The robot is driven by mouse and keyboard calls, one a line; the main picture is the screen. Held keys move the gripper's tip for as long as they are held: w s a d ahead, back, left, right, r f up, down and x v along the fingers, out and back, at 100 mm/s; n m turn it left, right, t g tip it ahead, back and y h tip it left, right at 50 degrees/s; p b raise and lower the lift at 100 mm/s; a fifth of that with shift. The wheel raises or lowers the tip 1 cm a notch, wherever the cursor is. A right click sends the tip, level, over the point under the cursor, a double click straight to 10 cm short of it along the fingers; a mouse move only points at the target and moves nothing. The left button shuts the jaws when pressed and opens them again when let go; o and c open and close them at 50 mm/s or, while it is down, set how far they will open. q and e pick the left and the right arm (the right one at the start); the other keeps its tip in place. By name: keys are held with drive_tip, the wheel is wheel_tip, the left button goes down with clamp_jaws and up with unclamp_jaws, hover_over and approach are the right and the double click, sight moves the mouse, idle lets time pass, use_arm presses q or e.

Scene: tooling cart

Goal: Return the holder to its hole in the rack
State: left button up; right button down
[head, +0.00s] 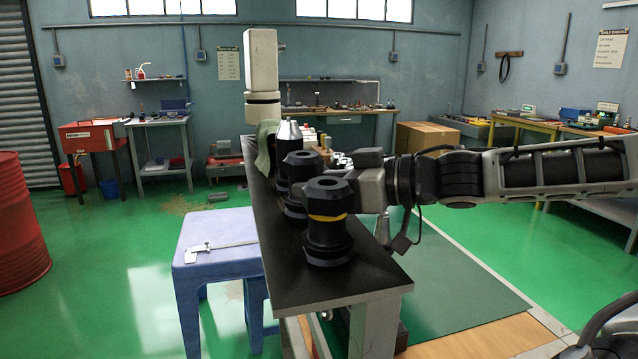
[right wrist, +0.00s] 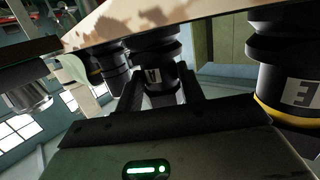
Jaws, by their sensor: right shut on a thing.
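My right gripper (head: 358,187) reaches in from the right over the black rack top (head: 345,277). It is shut on a black holder (head: 299,166), partly hidden in the head view by the nearer holder. In the right wrist view this holder (right wrist: 154,76) has a pale label and sits between the two fingers. A black holder with a yellow ring (head: 327,232) stands upright at the near end; it shows at the right of the wrist view (right wrist: 300,88). I cannot tell whether the held holder is seated, and no empty hole is visible. My left gripper is not in view.
A silver-tipped holder (head: 289,131) stands farther back, near a green cloth (head: 264,148) and a tall pale column (head: 261,65). A blue stool (head: 216,257) with a caliper (head: 220,247) stands left of the rack. Green floor is open beyond it.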

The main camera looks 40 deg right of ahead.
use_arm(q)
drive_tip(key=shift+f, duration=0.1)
use_arm(e)
drive_tip(key=shift+r, duration=0.1)
drive_tip(key=c, duration=0.8)
unclamp_jaws()
drive_tip(key=shift+f, duration=0.3)
use_arm(q)
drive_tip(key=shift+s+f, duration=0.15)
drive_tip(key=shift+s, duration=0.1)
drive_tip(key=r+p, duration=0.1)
drive_tip(key=p, duration=0.1)
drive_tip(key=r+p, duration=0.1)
drive_tip(key=p, duration=0.1)
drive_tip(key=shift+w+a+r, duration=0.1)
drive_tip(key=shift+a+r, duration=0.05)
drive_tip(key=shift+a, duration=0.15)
use_arm(e)
drive_tip(key=v, duration=1.6)
drive_tip(key=shift+r, duration=0.25)
